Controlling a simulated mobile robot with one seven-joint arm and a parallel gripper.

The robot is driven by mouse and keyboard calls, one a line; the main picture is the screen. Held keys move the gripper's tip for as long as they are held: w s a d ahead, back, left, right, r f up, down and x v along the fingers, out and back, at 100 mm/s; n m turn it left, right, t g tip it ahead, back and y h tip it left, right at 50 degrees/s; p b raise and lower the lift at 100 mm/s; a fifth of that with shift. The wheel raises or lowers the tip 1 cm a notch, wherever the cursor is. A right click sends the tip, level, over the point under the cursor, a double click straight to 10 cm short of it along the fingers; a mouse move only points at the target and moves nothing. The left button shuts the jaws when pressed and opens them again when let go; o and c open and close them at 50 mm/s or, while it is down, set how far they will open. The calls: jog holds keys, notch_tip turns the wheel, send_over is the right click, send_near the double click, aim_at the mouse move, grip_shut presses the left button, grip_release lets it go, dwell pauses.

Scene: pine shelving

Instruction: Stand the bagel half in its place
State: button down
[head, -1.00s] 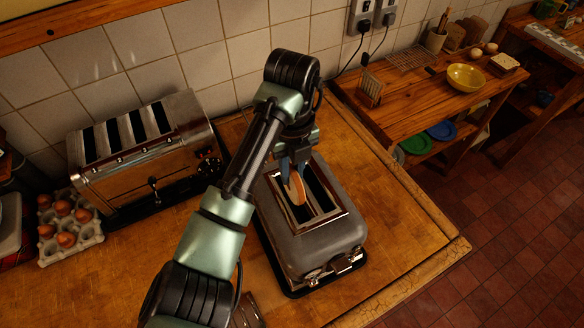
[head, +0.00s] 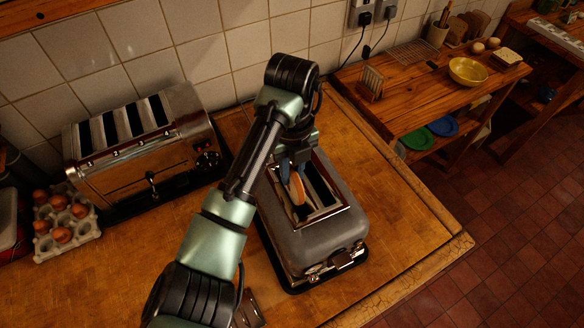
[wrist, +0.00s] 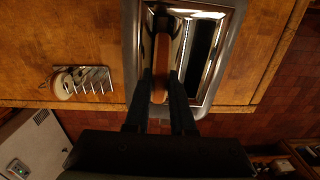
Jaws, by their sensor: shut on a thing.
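The bagel half (head: 298,190) is upright on edge, its tan crust and paler cut face showing. My gripper (head: 291,180) is shut on it, with the blue-grey fingers on either side of it. Both are over the left slot of the grey two-slot toaster (head: 325,242). In the wrist view, the bagel half (wrist: 161,65) lies in line with the left slot, between my gripper's fingers (wrist: 160,98). I cannot tell how far its lower edge is inside the slot. The right slot (wrist: 201,48) is dark and looks empty.
A larger chrome toaster (head: 145,150) and an egg tray (head: 65,235) stand on the worktop at left. A side table with a yellow bowl (head: 468,72) is at back right. The worktop's right side is clear.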

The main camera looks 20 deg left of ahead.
jog(key=shift+f+b, duration=0.8)
jog(key=shift+f, duration=0.6)
jog(key=shift+c, duration=1)
grip_release()
jog(key=shift+r+p, duration=3.35)
jog(key=shift+r, duration=0.7)
